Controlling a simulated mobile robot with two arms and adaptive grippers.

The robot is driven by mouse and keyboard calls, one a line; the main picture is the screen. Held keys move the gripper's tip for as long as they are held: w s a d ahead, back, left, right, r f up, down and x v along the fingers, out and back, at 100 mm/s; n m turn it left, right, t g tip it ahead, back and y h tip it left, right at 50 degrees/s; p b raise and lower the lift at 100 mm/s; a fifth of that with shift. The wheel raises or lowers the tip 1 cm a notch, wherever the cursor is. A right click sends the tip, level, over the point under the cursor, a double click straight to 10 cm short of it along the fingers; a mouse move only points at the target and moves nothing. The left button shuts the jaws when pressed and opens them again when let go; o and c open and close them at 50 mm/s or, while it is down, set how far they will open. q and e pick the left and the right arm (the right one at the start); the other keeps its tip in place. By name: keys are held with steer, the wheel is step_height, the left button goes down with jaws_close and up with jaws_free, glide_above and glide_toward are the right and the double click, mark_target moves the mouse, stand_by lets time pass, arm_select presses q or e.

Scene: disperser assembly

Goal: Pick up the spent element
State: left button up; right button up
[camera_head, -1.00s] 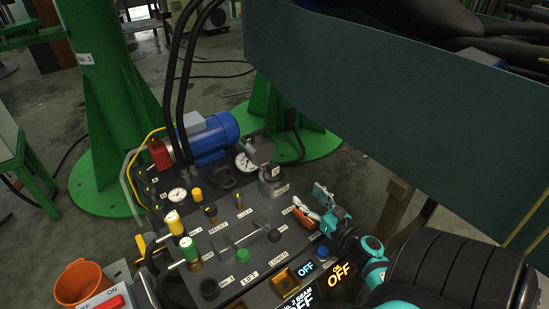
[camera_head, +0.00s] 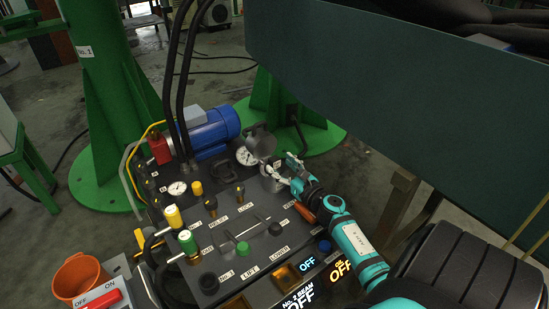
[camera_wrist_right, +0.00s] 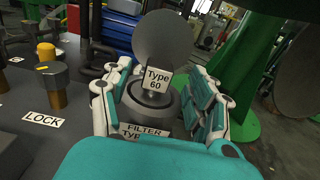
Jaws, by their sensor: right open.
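The element, a grey cylinder tagged "Type 60" (camera_wrist_right: 157,80), sits upright in the filter housing (camera_wrist_right: 155,105) in the right wrist view. A "FILTER TYPE" label is partly hidden in front of it. A round grey lid (camera_wrist_right: 168,38) stands raised behind it and also shows in the head view (camera_head: 261,141). My right gripper (camera_wrist_right: 160,88) is open, with its fingers on either side of the element. In the head view my right gripper (camera_head: 283,171) is at the housing's right side and hides part of it. I cannot tell whether the fingers touch the element.
The dark panel (camera_head: 225,227) has several valves, knobs and gauges. A blue motor (camera_head: 212,130) and black hoses stand behind it. An orange handle (camera_head: 331,207) lies beside my right arm. A large green-grey beam (camera_head: 410,105) hangs at the right. An orange bucket (camera_head: 80,283) stands front left.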

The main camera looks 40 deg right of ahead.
mark_target(277, 164)
steer(key=w, duration=0.3)
steer(key=shift+d+f+b, duration=0.15)
steer(key=shift+f+b, duration=0.2)
steer(key=shift+f, duration=0.05)
steer(key=shift+w+r, duration=0.15)
steer(key=shift+w, duration=0.35)
jaws_close()
